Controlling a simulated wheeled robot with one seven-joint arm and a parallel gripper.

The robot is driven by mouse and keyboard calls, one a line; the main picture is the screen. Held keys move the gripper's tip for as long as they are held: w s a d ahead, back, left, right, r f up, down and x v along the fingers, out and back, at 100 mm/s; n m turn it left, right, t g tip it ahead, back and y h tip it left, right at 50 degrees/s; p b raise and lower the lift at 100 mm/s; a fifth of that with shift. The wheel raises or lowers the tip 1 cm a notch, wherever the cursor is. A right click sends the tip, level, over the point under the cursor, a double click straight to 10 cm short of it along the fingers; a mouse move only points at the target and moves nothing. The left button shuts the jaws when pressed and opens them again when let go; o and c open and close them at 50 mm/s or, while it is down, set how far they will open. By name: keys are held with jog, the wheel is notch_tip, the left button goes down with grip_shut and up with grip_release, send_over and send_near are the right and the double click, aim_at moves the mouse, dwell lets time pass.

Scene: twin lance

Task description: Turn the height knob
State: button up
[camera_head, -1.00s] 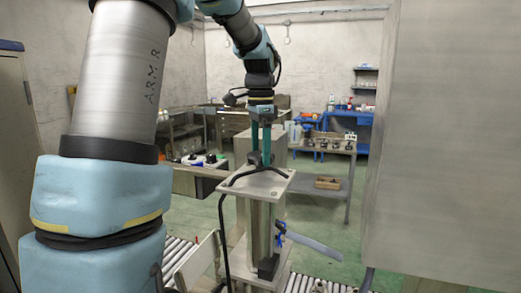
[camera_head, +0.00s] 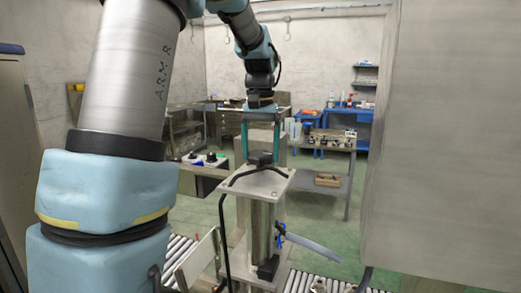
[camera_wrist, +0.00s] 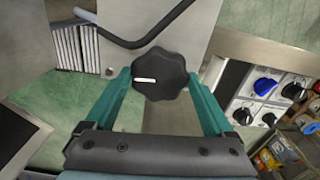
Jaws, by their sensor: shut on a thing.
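The height knob is a black, lobed knob (camera_head: 262,158) on top of the metal column (camera_head: 264,183). In the wrist view the knob (camera_wrist: 161,72) has a white line pointing left, nearly level. My gripper (camera_head: 260,160) points down over the column with one green finger on each side of the knob. In the wrist view my gripper (camera_wrist: 161,78) has its fingertips against the knob's left and right sides, shut on it. The fingers hide a little of the knob's edges.
A black bent cable (camera_head: 229,190) runs over the plate's front and down its left side. A blue-handled lever (camera_head: 281,232) sticks out on the column's right. A large grey cabinet (camera_head: 445,130) fills the right. A low shelf table (camera_head: 335,150) stands behind.

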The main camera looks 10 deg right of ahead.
jog(key=n, duration=0.4)
jog(key=shift+r+n, duration=0.1)
jog(key=shift+n, duration=0.2)
jog(key=n+p, duration=0.1)
jog(key=n, duration=0.2)
jog(key=shift+n, duration=0.4)
jog(key=n+p, duration=0.1)
jog(key=n, duration=0.3)
jog(key=n+p, duration=0.1)
jog(key=n, duration=0.7)
jog(key=shift+n, duration=0.3)
jog(key=n, duration=0.4)
jog(key=shift+n, duration=0.3)
jog(key=n, duration=0.4)
jog(key=shift+n, duration=2.1)
